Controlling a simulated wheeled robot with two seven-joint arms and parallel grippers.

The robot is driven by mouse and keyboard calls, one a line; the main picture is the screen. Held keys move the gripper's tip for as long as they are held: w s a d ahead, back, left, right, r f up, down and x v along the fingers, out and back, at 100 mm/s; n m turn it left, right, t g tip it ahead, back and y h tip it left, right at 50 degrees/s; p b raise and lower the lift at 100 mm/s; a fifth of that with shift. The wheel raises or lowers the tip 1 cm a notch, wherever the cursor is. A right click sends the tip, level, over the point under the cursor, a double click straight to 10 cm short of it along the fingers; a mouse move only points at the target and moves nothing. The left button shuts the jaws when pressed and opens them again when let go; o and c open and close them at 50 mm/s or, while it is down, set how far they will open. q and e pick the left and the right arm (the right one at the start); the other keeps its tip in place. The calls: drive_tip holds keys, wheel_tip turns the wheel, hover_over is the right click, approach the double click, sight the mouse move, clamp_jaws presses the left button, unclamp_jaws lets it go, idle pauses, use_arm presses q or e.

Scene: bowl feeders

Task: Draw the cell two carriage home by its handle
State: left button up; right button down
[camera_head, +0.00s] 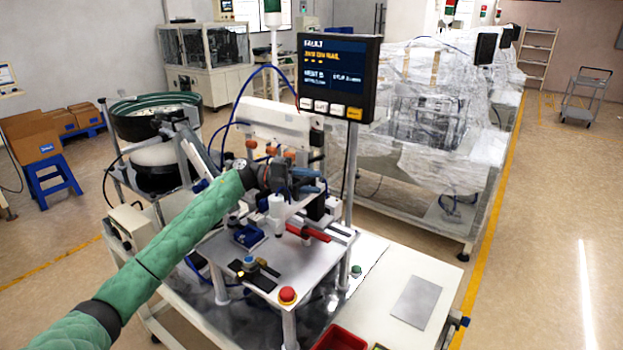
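My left arm, in a green sleeve, reaches in from the lower left to the feeder station. My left gripper (309,186) is at the station's middle, in front of its white upright plate. Its fingers are small and crowded by machine parts, so I cannot tell whether they hold anything. A red bar-like part (308,232) lies on the station's deck below and right of the gripper, apart from it. I cannot make out for sure which part is the carriage or its handle; the arm and gripper hide some of the mechanism. My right gripper is not in view.
A monitor (338,78) on a post stands just right of the gripper. A green-rimmed bowl feeder (155,112) is at the left. Wrapped machinery (430,130) stands behind.

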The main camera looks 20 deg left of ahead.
use_arm(q)
drive_tip(key=shift+d, duration=0.2)
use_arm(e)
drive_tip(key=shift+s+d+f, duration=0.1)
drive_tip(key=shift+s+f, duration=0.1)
use_arm(q)
drive_tip(key=shift+c, duration=0.4)
